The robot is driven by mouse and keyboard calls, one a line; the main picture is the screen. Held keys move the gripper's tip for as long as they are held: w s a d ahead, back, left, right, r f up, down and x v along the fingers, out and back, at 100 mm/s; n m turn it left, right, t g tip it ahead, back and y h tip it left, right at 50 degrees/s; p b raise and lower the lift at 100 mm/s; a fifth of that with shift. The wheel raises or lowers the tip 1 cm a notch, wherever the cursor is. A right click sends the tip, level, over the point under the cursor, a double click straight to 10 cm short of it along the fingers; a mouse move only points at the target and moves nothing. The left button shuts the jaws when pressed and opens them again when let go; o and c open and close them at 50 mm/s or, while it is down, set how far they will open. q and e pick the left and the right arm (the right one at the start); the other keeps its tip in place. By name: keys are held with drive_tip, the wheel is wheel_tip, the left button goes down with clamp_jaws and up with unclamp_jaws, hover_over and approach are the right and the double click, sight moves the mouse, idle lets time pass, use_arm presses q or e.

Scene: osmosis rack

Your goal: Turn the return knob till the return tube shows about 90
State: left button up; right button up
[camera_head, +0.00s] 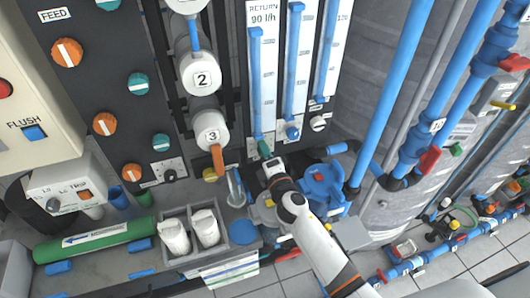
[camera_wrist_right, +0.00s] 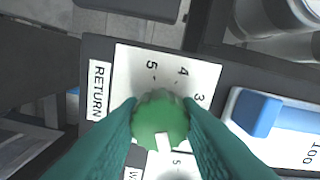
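The return tube (camera_head: 262,80) is the leftmost of three upright flow tubes in the head view. The sign above it reads "RETURN 90 l/h"; its inner level is too small to read. The green return knob (camera_wrist_right: 160,118) sits on a white dial (camera_wrist_right: 132,62) with numbers 3, 4 and 5, beside a RETURN label. Its white mark points toward the bottom of the wrist picture. My right gripper (camera_wrist_right: 160,108) has its two green fingers against opposite sides of the knob. In the head view my right gripper (camera_head: 266,158) is below the return tube, partly hiding the knob. My left gripper is not in view.
Two more flow tubes (camera_head: 297,70) stand right of the return tube, with a blue knob (camera_head: 293,133) and a white knob (camera_head: 318,123) below. White housings (camera_head: 212,137) stand to the left. Blue pipes (camera_head: 393,90) and a blue pump (camera_head: 325,185) are to the right.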

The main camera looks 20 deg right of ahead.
drive_tip(key=o, duration=0.4)
drive_tip(key=shift+o, duration=0.2)
drive_tip(key=s+b, duration=0.2)
drive_tip(key=s, duration=1)
drive_tip(key=shift+d, duration=0.2)
